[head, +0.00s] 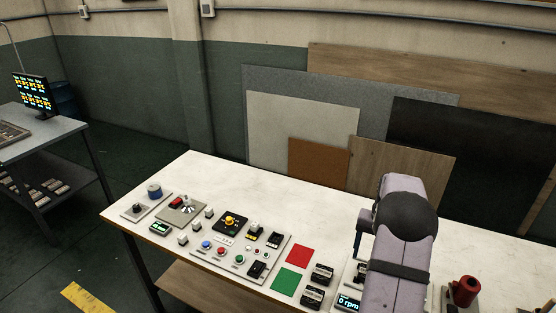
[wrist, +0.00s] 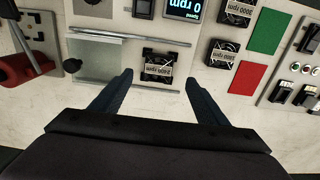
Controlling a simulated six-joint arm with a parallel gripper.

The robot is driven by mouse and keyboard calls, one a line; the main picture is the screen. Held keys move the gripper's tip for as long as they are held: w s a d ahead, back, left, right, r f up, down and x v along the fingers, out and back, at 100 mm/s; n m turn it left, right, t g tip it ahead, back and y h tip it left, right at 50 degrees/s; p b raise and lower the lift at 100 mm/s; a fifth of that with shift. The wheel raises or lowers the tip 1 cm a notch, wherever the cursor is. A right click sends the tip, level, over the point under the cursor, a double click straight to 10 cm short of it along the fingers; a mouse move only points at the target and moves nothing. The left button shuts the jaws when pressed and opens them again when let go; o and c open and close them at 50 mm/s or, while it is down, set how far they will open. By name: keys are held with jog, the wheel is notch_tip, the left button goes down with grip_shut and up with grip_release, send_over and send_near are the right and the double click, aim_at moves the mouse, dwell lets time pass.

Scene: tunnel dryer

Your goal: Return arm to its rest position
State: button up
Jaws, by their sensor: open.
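My gripper (wrist: 156,92) is open in the wrist view, its two dark fingers spread over the white tabletop with nothing between them. A small black block with a "2000 rpm" label (wrist: 158,66) lies just beyond the fingertips. In the head view my purple-grey arm reaches over the right part of the white table (head: 190,170) and hides what lies beneath it. The gripper's fingers are not clearly visible there.
A "0 rpm" display (head: 348,302) stands beside my arm. Black labelled blocks (head: 322,273), a red square (head: 299,254) and a green square (head: 287,281) lie to its left. A red cylinder (head: 466,291) stands at right. Control panels fill the left; the table's back strip is clear.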

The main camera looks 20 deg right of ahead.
jog(key=s+a+r+n, duration=0.2)
jog(key=s+a, duration=0.1)
jog(key=a, duration=0.6)
jog(key=s+a+r+n, duration=0.1)
jog(key=s+a+n, duration=0.1)
jog(key=a, duration=0.7)
jog(key=s+a+r+n, duration=0.2)
jog(key=s+a, duration=0.1)
jog(key=a, duration=0.5)
jog(key=s+a+f+n, duration=0.1)
jog(key=s+a+n, duration=0.2)
jog(key=s+a, duration=0.5)
notch_tip(320, 180, down, 39)
jog(key=d+b, duration=0.1)
jog(key=b, duration=3.8)
jog(key=shift+s+f, duration=0.15)
jog(key=shift+s, duration=0.2)
